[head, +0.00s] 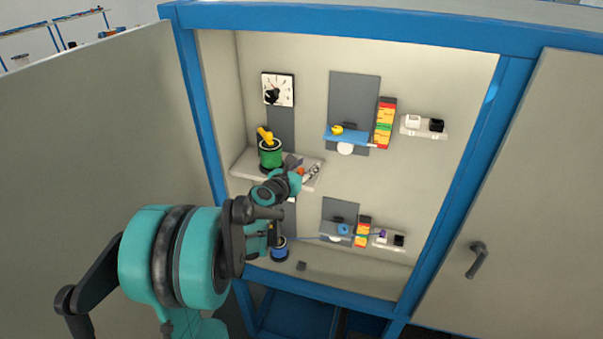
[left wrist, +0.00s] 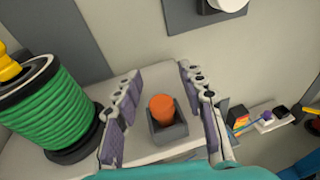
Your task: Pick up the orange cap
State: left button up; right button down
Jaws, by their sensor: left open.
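The orange cap (left wrist: 161,107) sits in a small dark grey square holder (left wrist: 168,132) on the light shelf, as the left wrist view shows. In the head view a small bit of the orange cap (head: 300,171) shows beside my gripper. My left gripper (left wrist: 158,85) is open, with one finger on each side of the cap and holder. The fingers look apart from the cap. In the head view my left gripper (head: 305,170) is at the shelf inside the cabinet, largely hidden by its own wrist. My right gripper is not in view.
A green cable spool (left wrist: 55,110) stands close to the left of my left gripper. The cabinet's back wall carries a dial (head: 278,89), a red, yellow and green block stack (head: 385,123) and switches (head: 424,125). A blue spool (head: 279,250) stands lower down.

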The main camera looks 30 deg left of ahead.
pick_arm(q)
jog(key=shift+w+f, duration=0.1)
jog(key=shift+w, duration=0.35)
jog(key=shift+s, duration=0.1)
jog(key=shift+c, duration=0.2)
grip_shut()
notch_tip(320, 180, up, 18)
jog(key=p, duration=0.2)
